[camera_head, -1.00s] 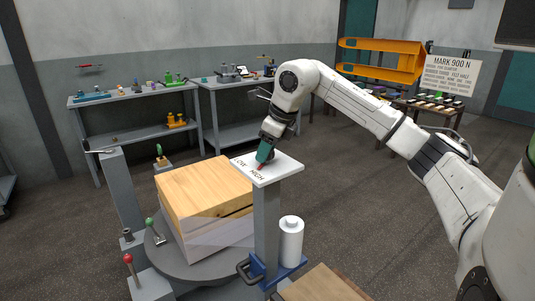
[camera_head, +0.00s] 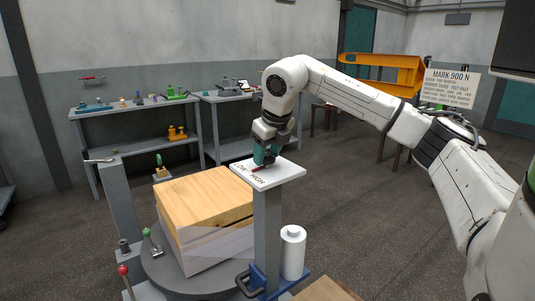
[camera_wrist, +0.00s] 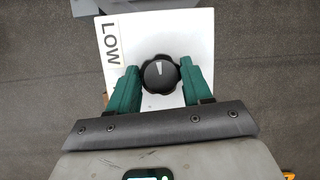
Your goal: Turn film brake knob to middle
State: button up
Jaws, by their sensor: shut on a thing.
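The film brake knob (camera_wrist: 158,82) is black and round with a lobed edge, and a white pointer mark on top points up in the wrist view. It sits on a white plate (camera_wrist: 198,40), which carries the word LOW to the left of the knob. My gripper (camera_wrist: 160,72) has a green finger on each side of the knob and is shut on it. In the head view, my gripper (camera_head: 266,157) points down at the plate (camera_head: 290,172) on its grey post. There the knob is hidden behind the fingers. The words on the plate are partly covered, with HIGH near the front edge.
A pale wooden load (camera_head: 205,198) stands on a round grey turntable (camera_head: 190,287) left of the post. A white film roll (camera_head: 292,254) stands at the post's foot. Levers with green and red knobs are at lower left. Workbenches (camera_head: 135,108) line the back wall.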

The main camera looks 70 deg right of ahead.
jog(key=o, duration=1)
jog(key=shift+o, duration=0.2)
jog(key=v, duration=1)
jog(key=shift+r, duration=0.35)
jog(key=shift+s+a, duration=0.1)
